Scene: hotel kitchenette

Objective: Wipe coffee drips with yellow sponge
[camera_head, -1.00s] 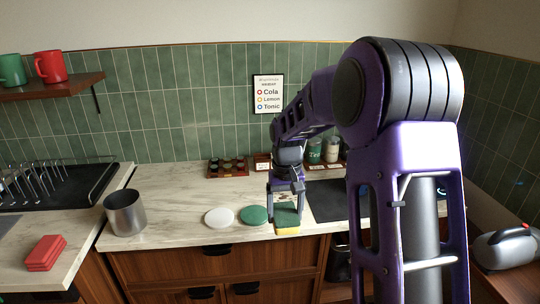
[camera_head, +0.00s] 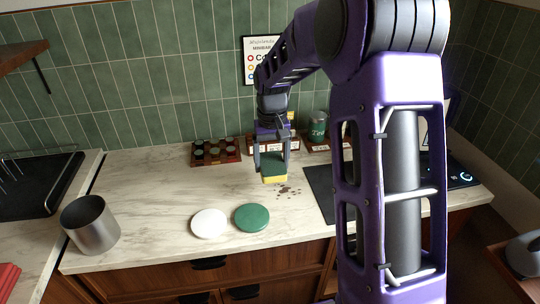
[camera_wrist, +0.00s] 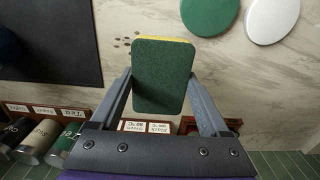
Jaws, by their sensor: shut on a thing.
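My gripper (camera_head: 271,156) is shut on the yellow sponge (camera_head: 274,175), which has a dark green scouring side. In the wrist view the sponge (camera_wrist: 163,78) sits between the two fingers, green face toward the camera. The coffee drips (camera_head: 289,190) are small brown spots on the marble counter, just right of and below the sponge in the head view. In the wrist view some drips (camera_wrist: 122,43) show beside the sponge's upper left; others may be hidden behind it. I cannot tell whether the sponge touches the counter.
A white disc (camera_head: 210,223) and a green disc (camera_head: 252,218) lie near the counter's front edge. A metal cup (camera_head: 90,225) stands at left. A dark mat (camera_head: 322,190) lies right of the drips. A wooden rack of small capsules (camera_head: 216,152) and canisters (camera_head: 319,129) stand at the back.

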